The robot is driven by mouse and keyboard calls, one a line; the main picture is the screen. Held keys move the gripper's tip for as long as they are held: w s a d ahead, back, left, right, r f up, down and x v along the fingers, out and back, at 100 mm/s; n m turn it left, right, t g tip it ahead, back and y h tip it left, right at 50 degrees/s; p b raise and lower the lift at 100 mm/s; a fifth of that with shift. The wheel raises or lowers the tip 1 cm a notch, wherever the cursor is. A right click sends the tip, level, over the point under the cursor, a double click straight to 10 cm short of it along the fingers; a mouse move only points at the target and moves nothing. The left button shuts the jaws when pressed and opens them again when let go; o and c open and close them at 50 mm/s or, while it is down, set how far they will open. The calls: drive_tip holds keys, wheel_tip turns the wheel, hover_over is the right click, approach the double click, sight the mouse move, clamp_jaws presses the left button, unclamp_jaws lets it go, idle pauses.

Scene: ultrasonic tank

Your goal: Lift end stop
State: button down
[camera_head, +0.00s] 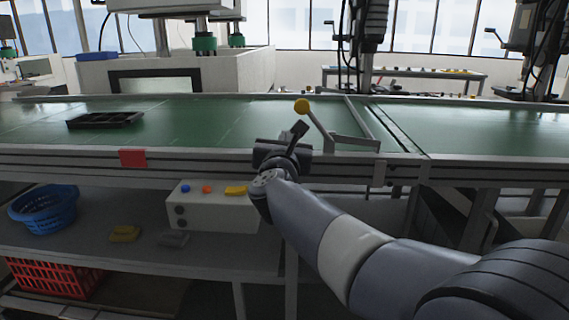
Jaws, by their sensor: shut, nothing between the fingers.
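The end stop (358,143) is a light grey bar arrangement at the conveyor's near edge, right of the picture's middle. My gripper (299,129) is shut and empty, just below and left of the knob, close to the lever. I cannot tell whether it touches the lever. My wrist hides part of the near rail.
A black divided tray (105,120) lies on the green conveyor belt (215,115) at the left. A control box (212,208) with coloured buttons, a blue basket (43,208) and a red crate (55,276) are below. The belt between tray and lever is clear.

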drive_tip(key=shift+d+r+m+h+b, duration=0.15)
drive_tip(key=shift+d+r+m+b, duration=0.2)
drive_tip(key=shift+r+m, duration=0.4)
drive_tip(key=shift+d+r+m+h+b, duration=0.25)
drive_tip(key=shift+r+m, duration=0.3)
drive_tip(key=shift+m, duration=0.35)
drive_tip(key=shift+d+r+m+h+b, duration=0.1)
drive_tip(key=shift+d+r+m+b, duration=0.25)
drive_tip(key=shift+r+m, duration=0.4)
drive_tip(key=shift+f, duration=0.1)
